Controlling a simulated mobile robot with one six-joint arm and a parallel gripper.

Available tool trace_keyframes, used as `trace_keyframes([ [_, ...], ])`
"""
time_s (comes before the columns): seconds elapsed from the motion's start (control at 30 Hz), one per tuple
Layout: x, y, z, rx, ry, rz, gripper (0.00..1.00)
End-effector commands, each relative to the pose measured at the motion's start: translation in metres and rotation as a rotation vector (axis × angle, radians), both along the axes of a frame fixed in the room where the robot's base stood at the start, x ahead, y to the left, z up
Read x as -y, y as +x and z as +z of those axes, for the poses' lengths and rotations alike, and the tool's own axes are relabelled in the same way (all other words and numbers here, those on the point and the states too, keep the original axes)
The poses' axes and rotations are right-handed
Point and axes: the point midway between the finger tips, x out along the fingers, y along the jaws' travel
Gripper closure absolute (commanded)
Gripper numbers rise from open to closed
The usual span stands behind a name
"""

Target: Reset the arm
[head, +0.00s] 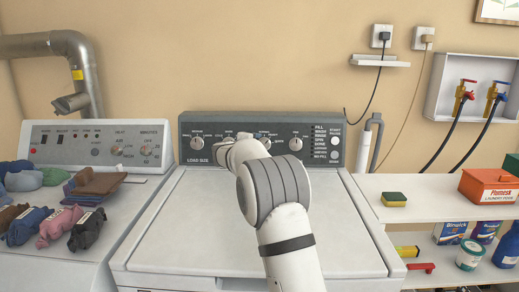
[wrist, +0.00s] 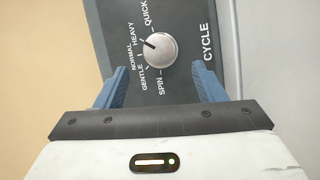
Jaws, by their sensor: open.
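My gripper (wrist: 157,72) is open, with its two blue fingers apart. In the wrist view it faces the silver CYCLE knob (wrist: 157,50), which lies between and just beyond the fingertips. I cannot tell whether the fingers touch the knob or panel. The knob's mark points near HEAVY. In the head view my white arm reaches over the washer lid to the dark control panel (head: 319,145), and my wrist mostly hides the gripper and that knob.
The washer lid (head: 180,225) is bare. Folded cloths (head: 92,187) and rolled clothes lie on the left machine (head: 15,265). A sponge (head: 394,199) and a red-orange box (head: 488,188) stand on the right shelf (head: 440,207). Hoses and a cable hang on the wall.

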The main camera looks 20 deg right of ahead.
Motion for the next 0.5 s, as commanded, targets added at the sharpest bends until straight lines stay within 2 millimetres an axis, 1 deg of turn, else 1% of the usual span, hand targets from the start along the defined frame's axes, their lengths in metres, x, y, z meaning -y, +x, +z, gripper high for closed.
trace_keyframes([
  [0.03,-0.005,-0.006,0.001,0.0,0.0,0.001,0.37],
  [0.1,-0.01,-0.011,0.003,0.001,0.001,0.001,0.37],
  [0.2,-0.014,-0.016,0.004,0.0,0.002,0.001,0.37],
  [0.5,-0.014,-0.017,0.005,0.0,0.001,0.0,0.37],
])
